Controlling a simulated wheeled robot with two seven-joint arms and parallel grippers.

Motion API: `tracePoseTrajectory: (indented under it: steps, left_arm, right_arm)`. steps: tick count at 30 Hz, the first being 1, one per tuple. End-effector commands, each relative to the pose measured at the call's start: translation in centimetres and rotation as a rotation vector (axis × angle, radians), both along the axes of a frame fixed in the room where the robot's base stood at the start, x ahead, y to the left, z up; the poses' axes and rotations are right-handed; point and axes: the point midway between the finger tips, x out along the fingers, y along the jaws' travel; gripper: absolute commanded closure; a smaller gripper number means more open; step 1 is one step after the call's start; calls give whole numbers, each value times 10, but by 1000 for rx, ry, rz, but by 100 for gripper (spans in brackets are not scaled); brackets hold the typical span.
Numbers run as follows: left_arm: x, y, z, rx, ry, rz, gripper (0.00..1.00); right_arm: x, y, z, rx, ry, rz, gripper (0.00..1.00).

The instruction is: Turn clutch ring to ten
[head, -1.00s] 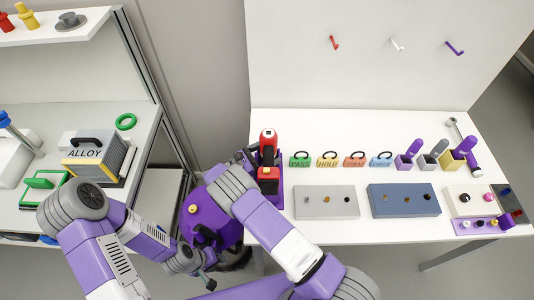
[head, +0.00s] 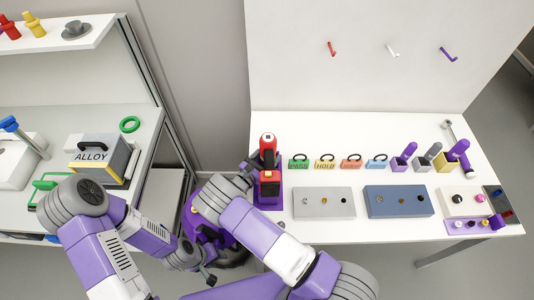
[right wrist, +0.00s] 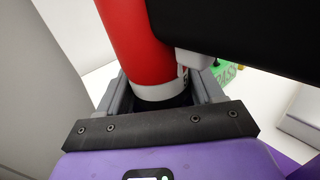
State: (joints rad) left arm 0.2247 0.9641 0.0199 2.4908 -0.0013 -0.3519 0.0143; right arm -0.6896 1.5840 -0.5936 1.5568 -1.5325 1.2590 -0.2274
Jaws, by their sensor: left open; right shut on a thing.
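A red and black power drill (head: 268,152) stands upright on a purple base (head: 270,197) at the left end of the white table. In the right wrist view its red body (right wrist: 131,35) rises between the grey fingers of my right gripper (right wrist: 158,98). A pale band (right wrist: 160,91) with small dark marks circles the body's end there. The right gripper is shut around the drill at that end; the marks are too small to read. In the head view the right fingers are mostly hidden behind the arm. My left gripper (head: 207,277) is open, low and away from the drill.
Labelled blocks with handles, such as the green PASS block (head: 299,163), stand right of the drill. A grey panel (head: 323,202) and a blue panel (head: 397,201) lie in front of them. A shelf with an ALLOY box (head: 94,158) is at left.

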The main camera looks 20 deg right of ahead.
Motion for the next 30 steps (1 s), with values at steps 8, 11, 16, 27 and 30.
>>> tracePoseTrajectory:
  steps: [8, 11, 16, 27, 30]
  left_arm:
    - [0, 0, 0, 0, 0, 0, 57]
    - [0, 0, 0, 0, 0, 0, 57]
    - [0, 0, 0, 0, 0, 0, 57]
    - [0, 0, -8, 0, 0, 0, 57]
    - [0, 0, -18, 0, 0, 0, 57]
  right_arm:
    - [0, 0, 0, -1, 0, 9, 64]
    - [0, 0, 0, -1, 0, 8, 26]
    - [0, 0, 0, -1, 0, 8, 13]
    - [2, 0, -2, 1, -6, -52, 13]
    - [3, 0, -4, 3, -9, -130, 13]
